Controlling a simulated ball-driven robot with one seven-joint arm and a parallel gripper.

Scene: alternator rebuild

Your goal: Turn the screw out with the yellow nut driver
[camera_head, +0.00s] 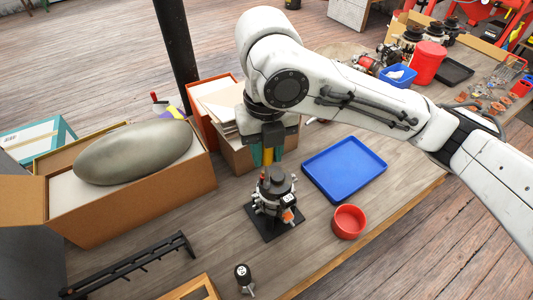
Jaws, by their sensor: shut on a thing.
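My gripper (268,136) points straight down over the bench and is shut on the yellow nut driver (268,155). The driver is upright, and its lower end comes down to the top of the alternator (274,184). I cannot tell whether its tip touches the screw. The alternator stands on a black base plate (263,228) and has an orange part at its front. The screw itself is hidden or too small to make out.
A blue tray (318,180) and a red bowl (348,222) are right of the alternator. A cardboard box with a grey oval object (133,153) stands left. A black rack (128,265) and a small black-topped part (243,274) lie in front. A black post (176,50) rises behind.

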